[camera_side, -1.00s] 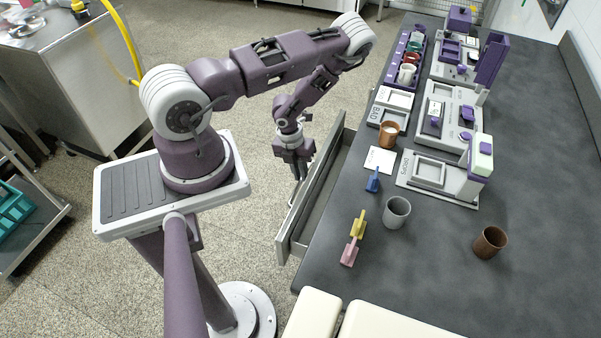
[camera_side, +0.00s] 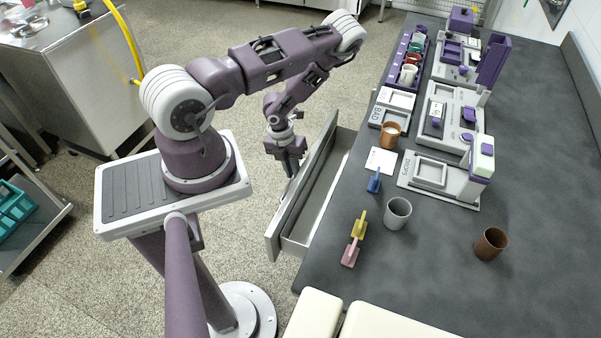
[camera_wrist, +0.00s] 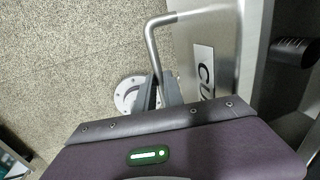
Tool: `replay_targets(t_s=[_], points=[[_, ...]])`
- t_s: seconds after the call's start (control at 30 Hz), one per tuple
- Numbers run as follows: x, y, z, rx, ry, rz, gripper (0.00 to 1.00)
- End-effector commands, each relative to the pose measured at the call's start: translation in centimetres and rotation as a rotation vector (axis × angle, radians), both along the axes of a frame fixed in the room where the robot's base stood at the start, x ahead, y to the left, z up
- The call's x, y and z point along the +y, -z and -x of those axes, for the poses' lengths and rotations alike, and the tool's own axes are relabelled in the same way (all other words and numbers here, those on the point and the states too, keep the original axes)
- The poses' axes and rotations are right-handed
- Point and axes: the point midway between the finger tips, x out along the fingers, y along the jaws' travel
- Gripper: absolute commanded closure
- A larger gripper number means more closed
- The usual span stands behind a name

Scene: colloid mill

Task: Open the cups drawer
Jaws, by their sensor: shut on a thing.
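The cups drawer (camera_side: 273,240) stands partly pulled out from the left side of the dark counter, its tray showing behind the front panel. In the wrist view, its grey front (camera_wrist: 222,45) carries a white label (camera_wrist: 204,70) of which "CU" is readable. A metal bar handle (camera_wrist: 151,48) stands off this front. My gripper (camera_side: 291,172) is at the outer face of the drawer. In the wrist view, the fingers (camera_wrist: 160,96) are shut around the handle's lower part, and my gripper body hides the handle's far end.
A dark ribbed object (camera_wrist: 294,52) shows beyond the drawer front in the wrist view. On the counter (camera_side: 440,270) stand a grey cup (camera_side: 397,213), a brown cup (camera_side: 490,244), an orange-brown cup (camera_side: 390,135) and grey-and-purple machines.

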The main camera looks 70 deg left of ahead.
Motion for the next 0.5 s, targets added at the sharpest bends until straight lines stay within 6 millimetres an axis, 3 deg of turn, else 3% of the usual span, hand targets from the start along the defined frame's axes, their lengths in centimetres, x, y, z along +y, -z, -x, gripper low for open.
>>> replay_targets(t_s=[0.5], points=[[8.2,-0.1,8.2,0.002,-0.006,-0.003,1.0]])
